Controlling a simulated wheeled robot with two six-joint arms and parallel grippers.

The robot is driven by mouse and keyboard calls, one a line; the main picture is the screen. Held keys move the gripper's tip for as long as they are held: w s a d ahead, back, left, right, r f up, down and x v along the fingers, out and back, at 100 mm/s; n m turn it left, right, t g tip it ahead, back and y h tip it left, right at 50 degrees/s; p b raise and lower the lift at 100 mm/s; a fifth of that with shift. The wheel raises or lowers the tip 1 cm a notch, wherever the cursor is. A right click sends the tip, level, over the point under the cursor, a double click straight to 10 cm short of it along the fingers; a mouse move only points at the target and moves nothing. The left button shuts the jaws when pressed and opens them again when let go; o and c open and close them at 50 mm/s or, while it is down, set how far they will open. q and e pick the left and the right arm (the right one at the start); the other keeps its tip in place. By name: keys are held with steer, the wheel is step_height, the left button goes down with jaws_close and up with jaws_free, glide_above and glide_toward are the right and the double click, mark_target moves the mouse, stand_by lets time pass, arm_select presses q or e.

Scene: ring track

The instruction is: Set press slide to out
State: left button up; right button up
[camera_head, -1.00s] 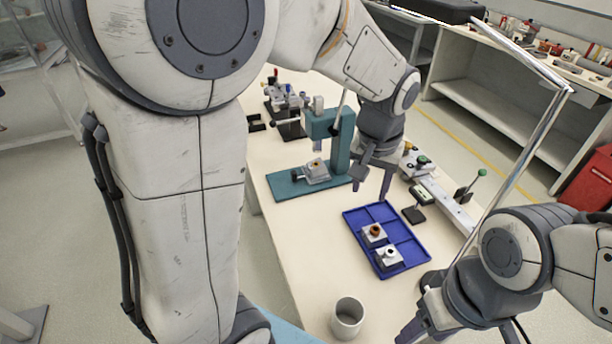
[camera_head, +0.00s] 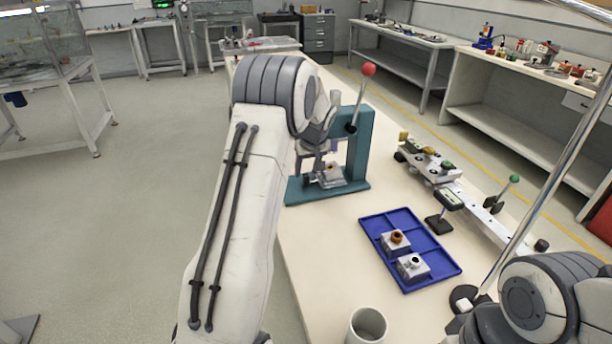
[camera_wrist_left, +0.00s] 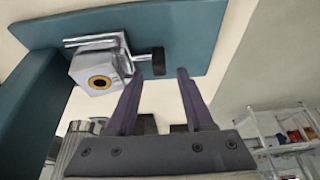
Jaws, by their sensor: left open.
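The teal press (camera_head: 358,150) stands on the far part of the table, with a lever topped by a red ball. Its slide (camera_head: 328,178) sits low on the teal base and carries a pale block with a brass-coloured ring. In the left wrist view the slide (camera_wrist_left: 94,42) shows beside the block (camera_wrist_left: 98,72), with a dark knob (camera_wrist_left: 158,62) at its end. My left gripper (camera_wrist_left: 157,82) is open, its fingertips on either side of the knob's line and close to it. In the head view my left gripper (camera_head: 306,160) is partly hidden by my arm. My right gripper's fingers are out of the picture.
A blue tray (camera_head: 436,262) with two small blocks lies in front of the press. A grey cup (camera_head: 367,325) stands near the table's front. A rail fixture (camera_head: 482,210) and a small dark stand (camera_head: 438,224) are to the right. Bare table lies between press and tray.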

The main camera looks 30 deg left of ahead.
mark_target(306, 174)
arm_select(q)
steer(key=shift+x, duration=1.55)
jaws_close()
